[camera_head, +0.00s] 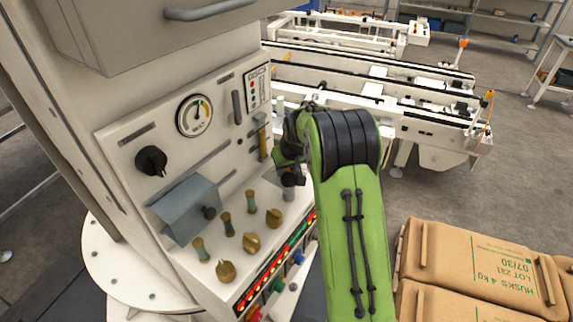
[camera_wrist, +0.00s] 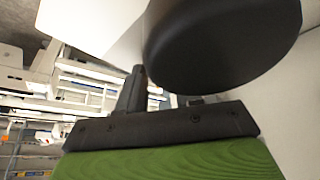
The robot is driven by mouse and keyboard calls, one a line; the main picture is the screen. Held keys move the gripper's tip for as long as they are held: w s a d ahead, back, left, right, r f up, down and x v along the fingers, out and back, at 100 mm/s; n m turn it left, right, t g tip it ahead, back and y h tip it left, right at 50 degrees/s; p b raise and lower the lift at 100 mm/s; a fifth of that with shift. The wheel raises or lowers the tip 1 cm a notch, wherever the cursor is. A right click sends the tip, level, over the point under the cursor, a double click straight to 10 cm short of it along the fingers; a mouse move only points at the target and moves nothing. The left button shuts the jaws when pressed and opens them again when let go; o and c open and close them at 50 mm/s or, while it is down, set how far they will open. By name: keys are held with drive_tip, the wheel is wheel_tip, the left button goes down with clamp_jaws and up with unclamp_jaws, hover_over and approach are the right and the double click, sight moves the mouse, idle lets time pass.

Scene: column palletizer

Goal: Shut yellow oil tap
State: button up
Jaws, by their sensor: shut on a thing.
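A narrow upright yellow piece (camera_head: 263,143), which looks like the yellow oil tap, is on the right part of the pale machine panel. My gripper (camera_head: 289,167) is close beside it, to its right and slightly lower. In the wrist view, one dark finger (camera_wrist: 135,90) stands beside a large black round part (camera_wrist: 220,40), which covers most of the space between the fingers. My gripper is closed, but the exact contact is hidden. No yellow shows in the wrist view.
The panel (camera_head: 130,135) carries a gauge (camera_head: 194,115), a black knob (camera_head: 151,160) and a grey box (camera_head: 185,207).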

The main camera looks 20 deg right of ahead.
drive_tip(key=shift+s+d+f+n+y, duration=0.2)
drive_tip(key=shift+n+y, duration=0.1)
drive_tip(key=shift+n, duration=0.4)
drive_tip(key=shift+w, duration=0.1)
drive_tip(key=shift+r, duration=0.1)
drive_tip(key=o, duration=1)
drive_tip(key=shift+o, duration=0.2)
drive_tip(key=shift+w, duration=0.1)
drive_tip(key=shift+r, duration=0.1)
drive_tip(key=shift+r, duration=0.25)
drive_tip(key=p+v, duration=0.2)
drive_tip(key=v, duration=1.3)
drive_tip(key=shift+r, duration=0.2)
